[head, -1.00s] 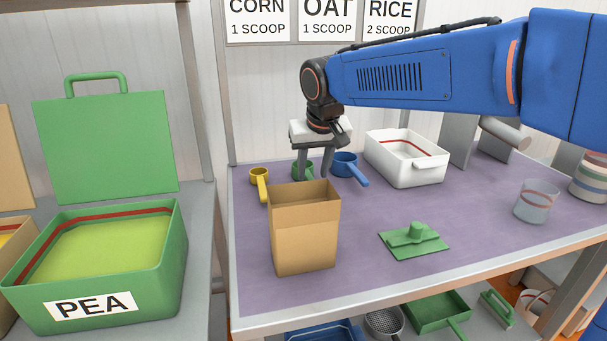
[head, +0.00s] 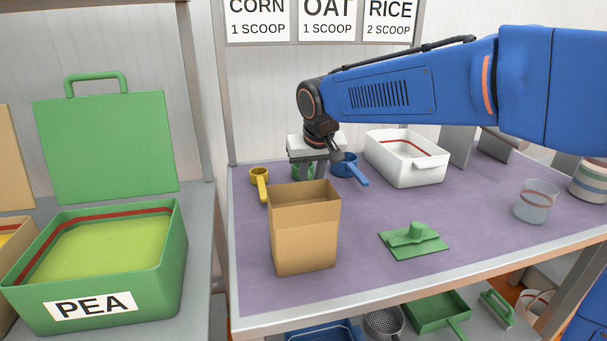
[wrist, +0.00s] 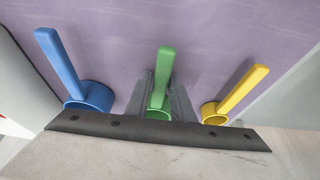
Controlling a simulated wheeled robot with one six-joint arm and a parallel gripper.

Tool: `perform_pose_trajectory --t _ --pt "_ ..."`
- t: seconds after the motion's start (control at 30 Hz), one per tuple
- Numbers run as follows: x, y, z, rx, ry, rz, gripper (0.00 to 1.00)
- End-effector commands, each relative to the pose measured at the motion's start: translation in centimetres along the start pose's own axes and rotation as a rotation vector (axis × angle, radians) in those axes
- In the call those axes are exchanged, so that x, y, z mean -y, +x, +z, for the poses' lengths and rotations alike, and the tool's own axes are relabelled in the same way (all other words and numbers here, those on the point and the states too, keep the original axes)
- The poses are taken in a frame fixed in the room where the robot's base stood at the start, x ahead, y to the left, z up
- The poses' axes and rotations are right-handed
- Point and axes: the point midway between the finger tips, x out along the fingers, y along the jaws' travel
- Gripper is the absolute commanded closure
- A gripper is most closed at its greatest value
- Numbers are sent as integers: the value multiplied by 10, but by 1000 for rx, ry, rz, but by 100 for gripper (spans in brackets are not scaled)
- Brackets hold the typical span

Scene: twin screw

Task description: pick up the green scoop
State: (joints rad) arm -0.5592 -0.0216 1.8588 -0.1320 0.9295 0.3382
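The green scoop (wrist: 162,85) lies on the purple table top, its handle pointing up the wrist view and its cup partly hidden by my gripper's body. My gripper (wrist: 160,90) is low over it, with a grey finger close along each side of the scoop. I cannot tell whether the fingers press on it. In the head view, my gripper (head: 313,172) is down behind the cardboard box, and only a bit of the green scoop (head: 300,172) shows beside a finger.
A blue scoop (head: 345,165) and a yellow scoop (head: 259,177) flank the green one. A cardboard box (head: 304,235) stands in front. A white bin (head: 405,165) is to the right. A green flat tool (head: 413,243) and a clear cup (head: 537,203) stand on the table.

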Motion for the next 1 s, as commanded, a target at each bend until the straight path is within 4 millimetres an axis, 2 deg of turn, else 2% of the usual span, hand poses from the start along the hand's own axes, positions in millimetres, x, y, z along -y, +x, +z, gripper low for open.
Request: perform_pose_trajectory --t 0.03,0.07,0.1,0.47,0.67,0.93,1.0 --pt "0 0 0 0 0 0 91" --pt "0 0 0 0 0 0 98" --pt "0 0 0 0 0 0 100" --pt "0 -3 -1 -1 0 0 100" --pt "0 -23 -10 -3 0 -1 100" --pt "0 -70 -30 -3 1 -1 100" --pt "17 -66 -27 2 -5 -1 100"
